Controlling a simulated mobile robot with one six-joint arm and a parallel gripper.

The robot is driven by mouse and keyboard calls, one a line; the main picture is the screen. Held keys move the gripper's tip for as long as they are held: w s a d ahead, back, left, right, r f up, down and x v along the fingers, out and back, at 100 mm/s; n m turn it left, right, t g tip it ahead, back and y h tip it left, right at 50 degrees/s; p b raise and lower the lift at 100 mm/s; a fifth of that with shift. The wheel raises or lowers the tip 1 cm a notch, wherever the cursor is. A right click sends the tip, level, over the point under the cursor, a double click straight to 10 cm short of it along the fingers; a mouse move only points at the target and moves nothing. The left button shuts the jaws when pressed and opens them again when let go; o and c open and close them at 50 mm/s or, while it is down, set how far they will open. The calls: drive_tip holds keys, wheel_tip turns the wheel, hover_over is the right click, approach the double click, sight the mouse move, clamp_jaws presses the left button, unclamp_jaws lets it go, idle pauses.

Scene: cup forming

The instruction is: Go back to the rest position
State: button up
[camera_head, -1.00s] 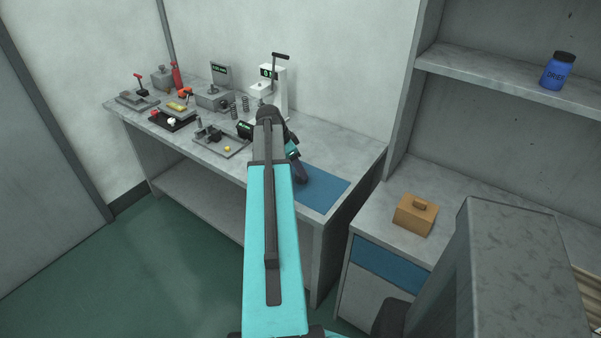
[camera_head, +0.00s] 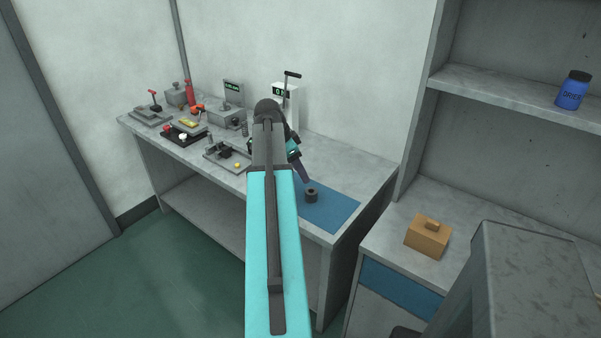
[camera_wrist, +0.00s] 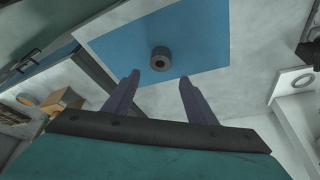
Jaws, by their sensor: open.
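My gripper (camera_wrist: 158,95) is open and empty in the wrist view, its two dark fingers spread apart. In the head view my arm reaches over the workbench and hides part of it; a dark finger (camera_head: 304,172) shows beside the arm's end. A small dark ring-shaped part (camera_head: 311,195) stands on the blue mat (camera_head: 335,212). In the wrist view the ring part (camera_wrist: 161,59) lies beyond the fingertips, apart from them, on the blue mat (camera_wrist: 205,45).
The workbench (camera_head: 372,180) carries several tools and fixtures at its left and a white device (camera_head: 291,98) at the back. To the right are a wooden box (camera_head: 428,236) on a lower counter, and a shelf with a blue jar (camera_head: 573,90). The green floor in front is clear.

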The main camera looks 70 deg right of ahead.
idle(0.7)
drive_tip(key=w+a+f+n+y, duration=0.1)
drive_tip(key=w+a+f+n, duration=0.4)
drive_tip(key=w+a+f, duration=1.4)
drive_tip(key=a+f+n+g, duration=0.1)
drive_tip(key=a+f+n, duration=0.2)
drive_tip(key=a+f, duration=0.5)
drive_tip(key=a+f+n+g, duration=0.15)
drive_tip(key=a+f, duration=0.35)
drive_tip(key=a, duration=0.7)
drive_tip(key=s+a+f+n, duration=0.5)
drive_tip(key=s+a+n, duration=0.1)
drive_tip(key=a, duration=0.2)
drive_tip(key=s+a+f+n+y, duration=0.1)
drive_tip(key=s+a+f+n, duration=0.3)
drive_tip(key=a, duration=0.4)
drive_tip(key=s+a+f+n+y, duration=0.1)
drive_tip(key=s+a+f+n, duration=0.4)
drive_tip(key=s+a+n, duration=0.2)
drive_tip(key=shift+s+a+f+n, duration=0.35)
drive_tip(key=shift+s+a, duration=0.45)
